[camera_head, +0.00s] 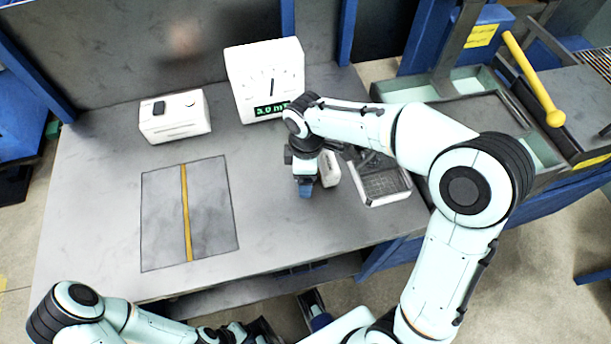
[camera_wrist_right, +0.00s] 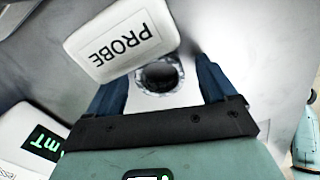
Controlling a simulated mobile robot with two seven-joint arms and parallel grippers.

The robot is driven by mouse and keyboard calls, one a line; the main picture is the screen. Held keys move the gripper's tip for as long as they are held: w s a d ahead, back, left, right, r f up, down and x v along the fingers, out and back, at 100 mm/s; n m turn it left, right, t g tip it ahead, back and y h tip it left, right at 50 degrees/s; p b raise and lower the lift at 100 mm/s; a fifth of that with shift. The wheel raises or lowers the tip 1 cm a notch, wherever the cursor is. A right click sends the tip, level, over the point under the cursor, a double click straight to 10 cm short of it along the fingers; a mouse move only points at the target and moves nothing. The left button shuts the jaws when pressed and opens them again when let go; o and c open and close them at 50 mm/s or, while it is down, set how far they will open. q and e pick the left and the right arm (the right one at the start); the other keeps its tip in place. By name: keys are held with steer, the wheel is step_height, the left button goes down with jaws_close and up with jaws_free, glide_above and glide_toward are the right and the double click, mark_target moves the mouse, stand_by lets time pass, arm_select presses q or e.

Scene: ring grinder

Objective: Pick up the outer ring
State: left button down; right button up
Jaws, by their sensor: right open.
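A shiny metal ring (camera_wrist_right: 160,74) with a dark hole, which looks like the outer ring, shows between the fingers in the right wrist view. A white block labelled PROBE (camera_wrist_right: 118,42) stands next to it and covers part of the view. My right gripper (camera_wrist_right: 163,80) is open, with its two blue fingers on either side of the ring and apart from each other. In the head view my right gripper (camera_head: 305,188) points down over the table, and I cannot make out the ring there. My left gripper (camera_head: 318,318) is at the bottom edge, partly cut off; its opening is unclear.
The grey table (camera_head: 90,220) bears a marked mat with a yellow stripe (camera_head: 186,212), a white box (camera_head: 174,117), a dial gauge (camera_head: 265,82) and a dark grid tray (camera_head: 383,184). A yellow-handled machine (camera_head: 535,80) stands at right. The table's left side is clear.

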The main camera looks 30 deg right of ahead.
steer(key=shift+c, duration=0.3)
steer(key=shift+r, duration=0.1)
steer(key=c, duration=1.3)
